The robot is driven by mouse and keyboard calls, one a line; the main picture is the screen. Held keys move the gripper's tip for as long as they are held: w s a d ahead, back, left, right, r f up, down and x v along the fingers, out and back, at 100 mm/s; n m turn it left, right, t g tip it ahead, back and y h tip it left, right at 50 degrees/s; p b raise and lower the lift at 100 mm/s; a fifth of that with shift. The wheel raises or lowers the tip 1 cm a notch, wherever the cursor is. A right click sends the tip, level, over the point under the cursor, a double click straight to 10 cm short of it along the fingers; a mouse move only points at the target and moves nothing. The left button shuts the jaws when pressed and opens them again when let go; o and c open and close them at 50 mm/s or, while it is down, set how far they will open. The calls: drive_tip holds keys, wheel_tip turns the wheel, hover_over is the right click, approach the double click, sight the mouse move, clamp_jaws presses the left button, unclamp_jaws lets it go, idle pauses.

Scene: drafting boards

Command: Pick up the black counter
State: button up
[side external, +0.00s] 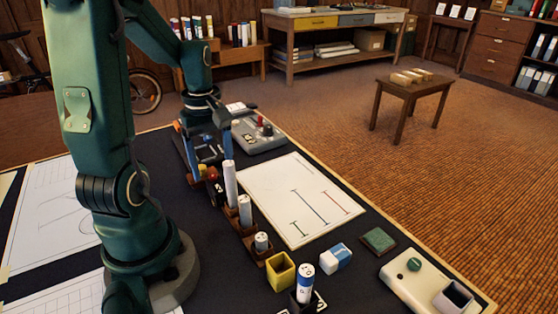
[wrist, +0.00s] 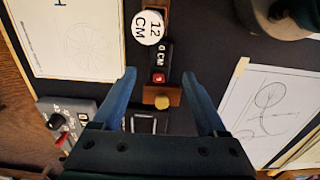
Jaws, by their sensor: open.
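A small black round spot (side external: 401,276) on the pale panel (side external: 427,297) at lower right in the side view may be the black counter; it is too small to be sure. My gripper (side external: 210,168) is far from it, low over the far left part of the dark board. In the wrist view my gripper (wrist: 158,84) has its two blue fingers wide apart with nothing held.
White cylinders (side external: 245,211) of different heights stand in a row near my gripper. A yellow box (side external: 281,272), a blue-and-white block (side external: 335,258) and a green pad (side external: 378,240) lie toward the right. A white sheet (side external: 300,190) lies flat. A grey device (side external: 258,136) stands behind.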

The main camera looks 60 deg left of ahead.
sight(216, 184)
drive_tip(key=shift+f, duration=2.9)
clamp_jaws()
